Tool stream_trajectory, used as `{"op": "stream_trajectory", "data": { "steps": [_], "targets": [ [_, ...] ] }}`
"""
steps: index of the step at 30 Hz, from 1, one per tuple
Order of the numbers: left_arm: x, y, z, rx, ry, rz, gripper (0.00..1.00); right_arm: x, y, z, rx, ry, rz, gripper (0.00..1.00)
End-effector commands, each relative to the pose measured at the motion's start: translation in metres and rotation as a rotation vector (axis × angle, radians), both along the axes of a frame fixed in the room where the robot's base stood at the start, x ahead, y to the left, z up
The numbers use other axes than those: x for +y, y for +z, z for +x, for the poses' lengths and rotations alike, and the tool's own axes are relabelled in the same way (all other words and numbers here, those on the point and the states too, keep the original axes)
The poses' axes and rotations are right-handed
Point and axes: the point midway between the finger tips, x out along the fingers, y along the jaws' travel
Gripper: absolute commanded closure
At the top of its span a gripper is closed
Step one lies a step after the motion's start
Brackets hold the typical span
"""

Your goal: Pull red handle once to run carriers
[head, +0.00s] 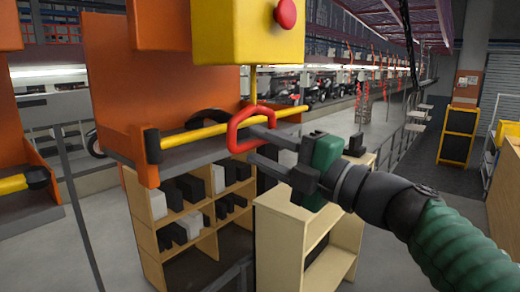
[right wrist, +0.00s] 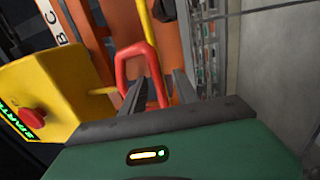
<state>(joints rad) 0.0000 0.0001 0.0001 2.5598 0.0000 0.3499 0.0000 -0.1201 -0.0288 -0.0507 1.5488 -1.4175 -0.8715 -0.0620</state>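The red handle (head: 234,128) is a loop hanging on a thin yellow rod below a yellow box (head: 225,35). My right gripper (head: 253,146) reaches in from the right with its fingers apart. Its fingertips are at the lower right side of the loop, and the upper finger overlaps the loop in the head view. In the right wrist view, the handle (right wrist: 148,52) shows just ahead, partly between the open fingers (right wrist: 160,88). I cannot tell whether a finger touches it. My left gripper is out of view.
The box carries a red button (head: 286,13). An orange carrier (head: 135,70) with a yellow bar (head: 205,132) stands right behind the handle. Below are a wooden shelf with dark and white boxes (head: 162,250) and a pale cabinet (head: 283,240). Open floor lies at the right.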

Motion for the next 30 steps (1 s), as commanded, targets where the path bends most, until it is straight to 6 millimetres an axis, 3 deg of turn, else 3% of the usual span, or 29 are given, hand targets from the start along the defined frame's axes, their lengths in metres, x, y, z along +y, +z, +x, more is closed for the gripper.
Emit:
{"op": "stream_trajectory", "data": {
  "steps": [15, 30],
  "targets": [
    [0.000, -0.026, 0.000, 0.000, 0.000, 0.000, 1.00, -0.059, -0.014, -0.042, 0.000, 0.000, 0.000, 0.64],
    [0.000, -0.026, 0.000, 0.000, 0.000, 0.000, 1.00, -0.063, -0.013, -0.045, 0.001, 0.002, 0.000, 0.64]
  ]
}}
